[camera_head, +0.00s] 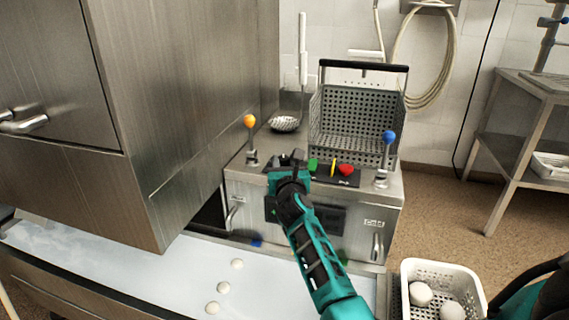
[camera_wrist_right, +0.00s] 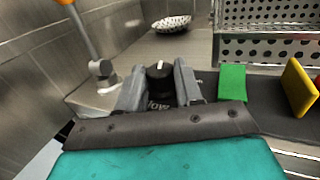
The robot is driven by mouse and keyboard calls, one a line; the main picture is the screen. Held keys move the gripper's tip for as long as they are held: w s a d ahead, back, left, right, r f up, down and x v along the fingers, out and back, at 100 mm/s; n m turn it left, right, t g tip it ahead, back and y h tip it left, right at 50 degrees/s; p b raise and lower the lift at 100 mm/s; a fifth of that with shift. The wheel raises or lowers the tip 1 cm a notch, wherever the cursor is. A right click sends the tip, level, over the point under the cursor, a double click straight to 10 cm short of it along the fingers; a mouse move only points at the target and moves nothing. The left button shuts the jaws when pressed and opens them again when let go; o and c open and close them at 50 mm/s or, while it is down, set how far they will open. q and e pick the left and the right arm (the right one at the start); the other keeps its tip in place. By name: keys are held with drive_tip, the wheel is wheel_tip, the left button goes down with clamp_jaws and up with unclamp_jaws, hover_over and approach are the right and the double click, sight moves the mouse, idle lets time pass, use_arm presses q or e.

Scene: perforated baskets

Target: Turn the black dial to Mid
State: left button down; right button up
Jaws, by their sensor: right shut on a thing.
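The black dial (camera_wrist_right: 160,76) sits between the two grey fingers of my right gripper (camera_wrist_right: 160,88) in the right wrist view. Its white pointer mark is on top, pointing away from the gripper. Part of a "Low" label shows on the panel just in front of the dial. My right gripper (camera_head: 287,160) is shut on the dial on top of the steel fryer unit (camera_head: 245,190) in the head view. There the gripper mostly hides the dial. A Mid label cannot be made out. My left gripper is not in view.
Right of the dial are a green piece (camera_head: 312,165), a yellow piece (camera_head: 333,167) and a red piece (camera_head: 347,169). An orange-knobbed lever (camera_head: 250,121) and a blue-knobbed lever (camera_head: 389,138) stand on either side. A perforated basket (camera_head: 357,118) stands behind.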

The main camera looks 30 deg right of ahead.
drive_tip(key=shift+c, duration=0.4)
drive_tip(key=h+b, duration=0.1)
drive_tip(key=m+g+b, duration=0.1)
drive_tip(key=b, duration=0.1)
drive_tip(key=m+h+b, duration=0.1)
drive_tip(key=b, duration=0.1)
drive_tip(key=shift+w+a+f+g+h, duration=0.2)
drive_tip(key=shift+a+f+g+h, duration=0.05)
drive_tip(key=shift+g+h, duration=0.05)
drive_tip(key=shift+h+b, duration=0.3)
drive_tip(key=shift+b, duration=0.2)
drive_tip(key=shift+r+m+g+b, duration=0.15)
drive_tip(key=shift+m+g+b, duration=0.15)
drive_tip(key=shift+r+h, duration=0.2)
drive_tip(key=shift+h, duration=0.1)
drive_tip(key=o, duration=1)
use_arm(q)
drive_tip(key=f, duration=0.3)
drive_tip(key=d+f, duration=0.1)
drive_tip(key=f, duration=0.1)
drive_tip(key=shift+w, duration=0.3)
use_arm(e)
drive_tip(key=shift+o, duration=0.2)
drive_tip(key=shift+f, duration=0.1)
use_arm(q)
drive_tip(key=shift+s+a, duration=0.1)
use_arm(e)
drive_tip(key=shift+s+a, duration=0.1)
